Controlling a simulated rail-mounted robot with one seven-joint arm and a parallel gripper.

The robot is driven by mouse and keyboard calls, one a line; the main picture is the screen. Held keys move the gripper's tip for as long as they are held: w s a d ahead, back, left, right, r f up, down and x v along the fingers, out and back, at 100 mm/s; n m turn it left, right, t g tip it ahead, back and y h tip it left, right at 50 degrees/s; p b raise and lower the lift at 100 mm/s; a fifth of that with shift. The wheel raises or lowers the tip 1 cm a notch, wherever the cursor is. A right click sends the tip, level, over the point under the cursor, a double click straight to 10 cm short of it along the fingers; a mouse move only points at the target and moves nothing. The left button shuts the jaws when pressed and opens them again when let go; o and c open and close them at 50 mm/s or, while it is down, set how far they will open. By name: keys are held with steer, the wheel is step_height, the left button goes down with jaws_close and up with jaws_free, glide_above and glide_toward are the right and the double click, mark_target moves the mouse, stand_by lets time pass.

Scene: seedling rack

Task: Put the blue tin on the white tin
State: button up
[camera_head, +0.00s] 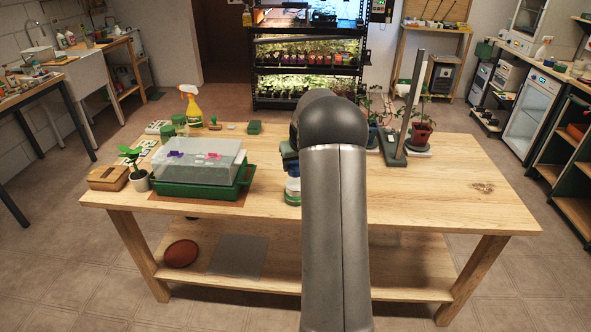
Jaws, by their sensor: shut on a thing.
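My gripper (289,155) is at the middle of the table, mostly hidden behind my own arm. It points down and is shut on the blue tin (293,171), of which only a small part shows beside the arm. Directly below the blue tin is the white tin (292,187), with green near its bottom, standing on the table. My arm covers the right side of both tins. I cannot tell whether the blue tin touches the white tin or is held just above it.
A green tray (195,190) with a clear lid stands to the left, near a potted seedling (139,179) and a brown box (108,178). A yellow spray bottle (193,110) is behind. A grey upright stand (394,157) and potted plants are right. The table's right part is clear.

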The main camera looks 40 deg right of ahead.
mark_target(296, 173)
steer(key=shift+w+d+f, duration=0.15)
steer(key=shift+w+f, duration=0.2)
steer(key=shift+f, duration=0.05)
steer(key=shift+f+p, duration=0.3)
steer(key=shift+f, duration=1.3)
steer(key=shift+f, duration=0.2)
steer(key=o, duration=1)
steer(key=shift+r, duration=0.1)
